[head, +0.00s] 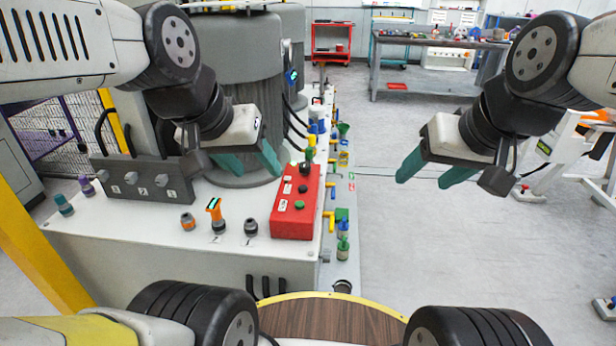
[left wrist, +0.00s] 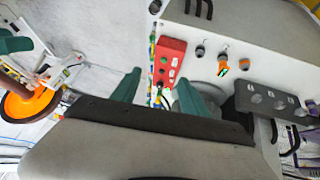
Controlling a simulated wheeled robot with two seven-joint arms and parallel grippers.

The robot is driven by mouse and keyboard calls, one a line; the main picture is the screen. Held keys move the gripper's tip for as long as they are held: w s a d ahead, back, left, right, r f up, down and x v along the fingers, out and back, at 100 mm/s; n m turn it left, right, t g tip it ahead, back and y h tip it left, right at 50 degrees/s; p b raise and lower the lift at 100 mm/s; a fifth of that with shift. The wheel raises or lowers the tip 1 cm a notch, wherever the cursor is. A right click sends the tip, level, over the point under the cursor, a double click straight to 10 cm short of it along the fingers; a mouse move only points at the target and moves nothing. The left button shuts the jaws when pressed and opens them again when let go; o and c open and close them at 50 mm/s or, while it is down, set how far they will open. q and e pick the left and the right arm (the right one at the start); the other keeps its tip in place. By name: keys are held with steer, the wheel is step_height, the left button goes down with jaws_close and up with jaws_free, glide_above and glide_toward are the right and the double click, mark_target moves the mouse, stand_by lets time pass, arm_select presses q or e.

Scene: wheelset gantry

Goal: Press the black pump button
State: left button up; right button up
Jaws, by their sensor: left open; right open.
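A red control box (head: 291,222) stands on the white machine top. It carries a green button (head: 299,204), a small dark button (head: 303,188) and a larger black knob-like button (head: 305,168) at its far end. No label reading "pump" is legible. My left gripper (head: 262,173) is open and empty, above the machine top just left of the box, touching no button. In the left wrist view the red box (left wrist: 171,47) shows beyond and between the left fingertips (left wrist: 160,76). My right gripper (head: 422,182) is open and empty over the floor, well right of the box.
Left of the box are a separate black knob (head: 250,226), an orange-black handle (head: 215,214) and an orange fitting (head: 188,221). A dark switch panel (head: 143,179) and a large grey cylinder (head: 238,65) stand behind. Bottles and yellow valves line the machine's right edge.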

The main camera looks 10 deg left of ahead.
arm_select(q)
jaws_close()
stand_by(1.5)
